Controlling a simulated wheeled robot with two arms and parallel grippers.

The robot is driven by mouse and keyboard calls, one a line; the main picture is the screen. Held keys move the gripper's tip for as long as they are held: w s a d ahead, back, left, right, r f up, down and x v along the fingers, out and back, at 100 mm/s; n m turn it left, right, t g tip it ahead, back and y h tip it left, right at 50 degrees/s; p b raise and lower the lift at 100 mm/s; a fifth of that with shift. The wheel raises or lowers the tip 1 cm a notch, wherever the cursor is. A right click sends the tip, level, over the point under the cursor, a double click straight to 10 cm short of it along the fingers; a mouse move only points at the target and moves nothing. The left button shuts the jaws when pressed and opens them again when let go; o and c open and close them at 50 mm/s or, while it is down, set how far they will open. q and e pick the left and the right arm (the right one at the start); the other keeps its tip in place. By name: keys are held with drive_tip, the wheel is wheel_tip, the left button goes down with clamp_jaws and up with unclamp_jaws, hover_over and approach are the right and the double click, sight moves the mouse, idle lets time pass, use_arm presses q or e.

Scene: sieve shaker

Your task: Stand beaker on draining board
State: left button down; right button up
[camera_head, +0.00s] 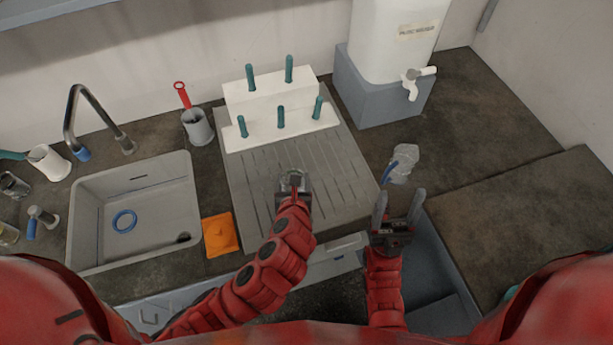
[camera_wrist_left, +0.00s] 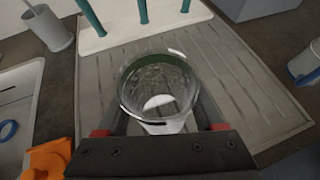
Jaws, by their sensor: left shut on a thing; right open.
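The clear glass beaker (camera_wrist_left: 158,85) is between the fingers of my left gripper (camera_head: 294,183), which is shut on it. In the left wrist view I look down into its round mouth. The beaker is over the grey ribbed draining board (camera_head: 258,190); I cannot tell whether its base touches the board. In the head view the gripper hides most of it. My right gripper (camera_head: 400,196) is open and empty, to the right of the board's front right corner.
A white peg rack (camera_head: 262,105) with several green pegs stands at the board's back. The sink (camera_head: 95,190) and an orange thing (camera_head: 220,234) are left. The board's ribbed middle is clear around the beaker.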

use_arm(q)
drive_tip(key=shift+n+y, duration=0.7)
drive_tip(key=shift+y, duration=0.2)
drive_tip(key=s, duration=0.3)
drive_tip(key=s+a+f, duration=0.1)
drive_tip(key=s, duration=0.2)
drive_tip(key=s+p, duration=0.1)
drive_tip(key=s, duration=0.2)
drive_tip(key=shift+s+a+f, duration=0.25)
drive_tip(key=shift+a+f, duration=0.1)
drive_tip(key=shift+f, duration=0.05)
drive_tip(key=shift+s+a, duration=0.15)
drive_tip(key=shift+s, duration=0.05)
drive_tip(key=shift+w+r, duration=0.1)
drive_tip(key=shift+w, duration=0.1)
drive_tip(key=w+d+p, duration=0.1)
drive_tip(key=w, duration=0.3)
drive_tip(key=w+d+p, duration=0.1)
drive_tip(key=w, duration=0.3)
drive_tip(key=w+d+f+p, duration=0.1)
drive_tip(key=w+d+p, duration=0.1)
drive_tip(key=w, duration=0.3)
drive_tip(key=shift+w+d+f, duration=0.15)
drive_tip(key=shift+w+f, duration=0.1)
drive_tip(key=shift+w, duration=0.35)
drive_tip(key=shift+w+d+p, duration=0.1)
drive_tip(key=shift+w+p, duration=0.2)
drive_tip(key=shift+s+f, duration=0.1)
drive_tip(key=shift+f, duration=1.7)
